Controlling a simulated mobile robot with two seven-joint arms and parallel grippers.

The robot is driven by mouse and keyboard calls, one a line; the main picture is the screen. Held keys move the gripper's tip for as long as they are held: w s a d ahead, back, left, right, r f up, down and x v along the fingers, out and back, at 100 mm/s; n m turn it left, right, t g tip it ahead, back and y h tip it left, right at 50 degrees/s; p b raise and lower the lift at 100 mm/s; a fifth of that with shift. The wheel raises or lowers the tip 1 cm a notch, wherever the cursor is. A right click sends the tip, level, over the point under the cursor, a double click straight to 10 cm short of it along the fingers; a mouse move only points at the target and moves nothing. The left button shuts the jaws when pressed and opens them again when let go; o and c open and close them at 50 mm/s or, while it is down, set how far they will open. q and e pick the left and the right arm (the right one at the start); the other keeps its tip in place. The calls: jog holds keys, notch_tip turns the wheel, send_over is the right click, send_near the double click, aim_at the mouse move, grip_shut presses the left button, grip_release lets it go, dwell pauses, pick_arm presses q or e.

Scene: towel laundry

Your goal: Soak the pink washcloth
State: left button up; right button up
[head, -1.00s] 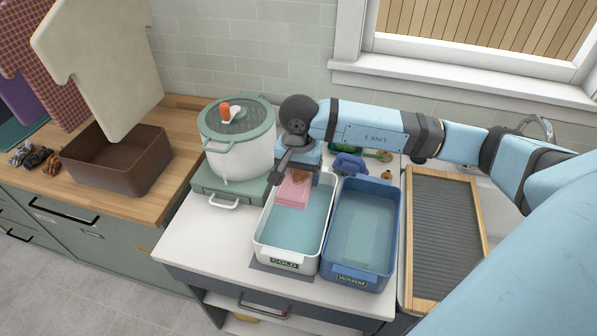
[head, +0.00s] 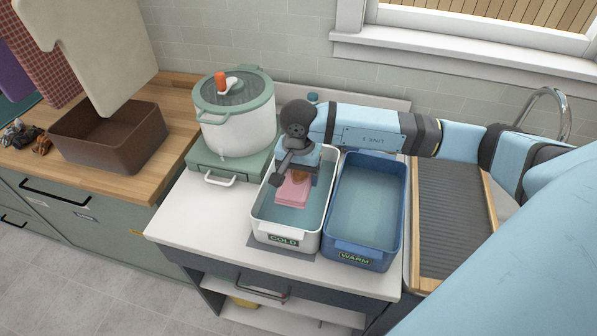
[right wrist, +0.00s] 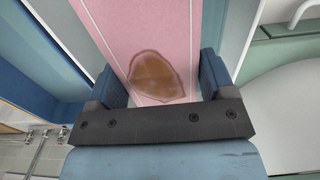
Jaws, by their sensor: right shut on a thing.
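The pink washcloth (head: 292,190) has a brown stain and is in the white basin labelled COLD (head: 262,226), at or in the water. My right gripper (head: 300,176) is shut on the washcloth's far end, over the basin. In the right wrist view the washcloth (right wrist: 150,25) runs between the two blue fingers of the gripper (right wrist: 162,85), with the brown stain (right wrist: 160,76) facing the camera. How deep the cloth sits in the water is hard to tell. My left gripper is not in view.
A blue basin labelled WARM (head: 398,205) with water stands right beside the white one. A white pot with green lid (head: 237,125) stands behind left. A ribbed board (head: 452,210) lies right. A brown bin (head: 110,155) sits on the wooden counter. Front-left white counter is clear.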

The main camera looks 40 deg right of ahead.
jog(key=shift+f, duration=0.2)
jog(key=o, duration=0.9)
jog(key=shift+r, duration=0.15)
jog(key=shift+r+p, duration=0.3)
jog(key=shift+r, duration=0.3)
jog(key=shift+r+p, duration=1.2)
jog(key=shift+r, duration=2.15)
jog(key=shift+f, duration=0.1)
